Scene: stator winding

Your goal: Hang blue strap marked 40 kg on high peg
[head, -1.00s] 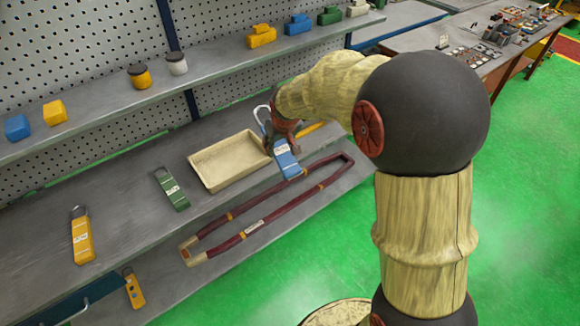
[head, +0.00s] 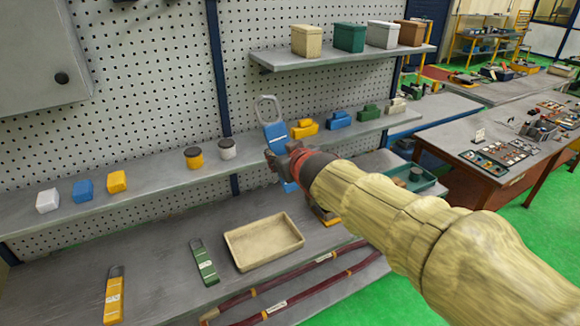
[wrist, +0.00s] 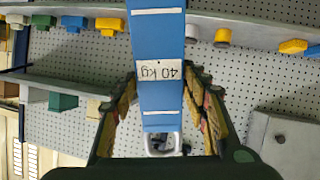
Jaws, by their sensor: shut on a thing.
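The blue strap (head: 275,135) is upright in front of the pegboard, its grey metal loop at the top. Its white label reads 40 kg, upside down, in the wrist view (wrist: 160,70). My gripper (head: 276,162) is shut on the strap, with one finger on each side of it in the wrist view (wrist: 165,112). The gripper hides the strap's middle in the head view. The strap is level with the middle shelf and above it at its loop. I cannot make out a high peg; a small dark shape shows through the loop in the wrist view.
The pegboard (head: 150,80) stands behind, with a grey cabinet (head: 40,55) at left. The middle shelf (head: 140,195) carries blocks and two jars. An upper shelf (head: 345,58) with boxes juts out at right. A tray (head: 264,242), green strap (head: 205,262) and yellow strap (head: 114,298) lie below.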

